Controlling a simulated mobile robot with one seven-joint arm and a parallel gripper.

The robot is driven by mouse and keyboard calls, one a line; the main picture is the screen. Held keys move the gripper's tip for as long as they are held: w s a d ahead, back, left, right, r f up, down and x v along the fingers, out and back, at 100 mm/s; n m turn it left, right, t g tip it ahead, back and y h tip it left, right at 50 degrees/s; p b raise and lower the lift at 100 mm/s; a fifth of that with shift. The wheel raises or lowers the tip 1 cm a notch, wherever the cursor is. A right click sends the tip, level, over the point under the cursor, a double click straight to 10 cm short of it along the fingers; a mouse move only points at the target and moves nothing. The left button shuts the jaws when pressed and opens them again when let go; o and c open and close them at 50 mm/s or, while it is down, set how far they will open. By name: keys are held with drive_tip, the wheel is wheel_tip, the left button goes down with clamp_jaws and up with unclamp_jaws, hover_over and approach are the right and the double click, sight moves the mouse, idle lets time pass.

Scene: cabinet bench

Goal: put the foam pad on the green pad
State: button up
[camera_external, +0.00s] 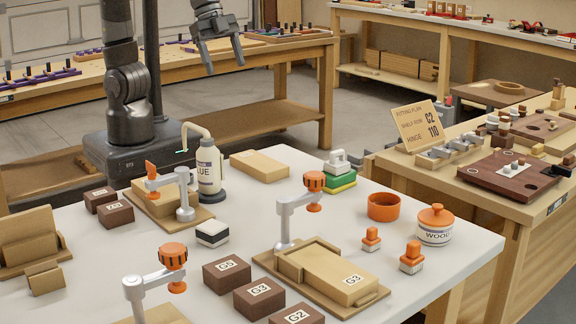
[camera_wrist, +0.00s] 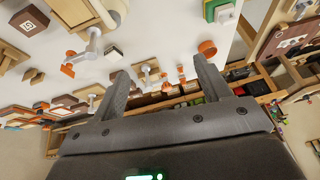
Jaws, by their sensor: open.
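A small white block with a dark band (camera_external: 212,233), which looks like the foam pad, lies flat on the white table; it also shows in the wrist view (camera_wrist: 114,51). The green pad (camera_external: 342,183), with a yellow layer, lies farther back on the table, partly seen at the top of the wrist view (camera_wrist: 211,9). A pale grey-white object with a raised handle (camera_external: 338,162) sits on top of the green pad. My gripper (camera_external: 225,68) is open and empty, high above and beyond the table's back edge, apart from both; its fingers frame the wrist view (camera_wrist: 160,72).
A glue bottle (camera_external: 208,168) and grey clamps with orange knobs (camera_external: 285,220) stand up from the table. An orange bowl (camera_external: 383,207), a lidded jar (camera_external: 435,228) and several brown blocks (camera_external: 227,272) lie around. The middle of the white tabletop (camera_external: 260,205) is fairly clear.

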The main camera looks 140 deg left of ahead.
drive_tip(key=s+d, duration=0.4)
drive_tip(key=s, duration=0.4)
drive_tip(key=s+d, duration=0.4)
drive_tip(key=s, duration=0.5)
drive_tip(key=shift+d+r+t+h, duration=0.3)
drive_tip(key=shift+r+t+h, duration=0.05)
drive_tip(key=shift+t+h, duration=0.05)
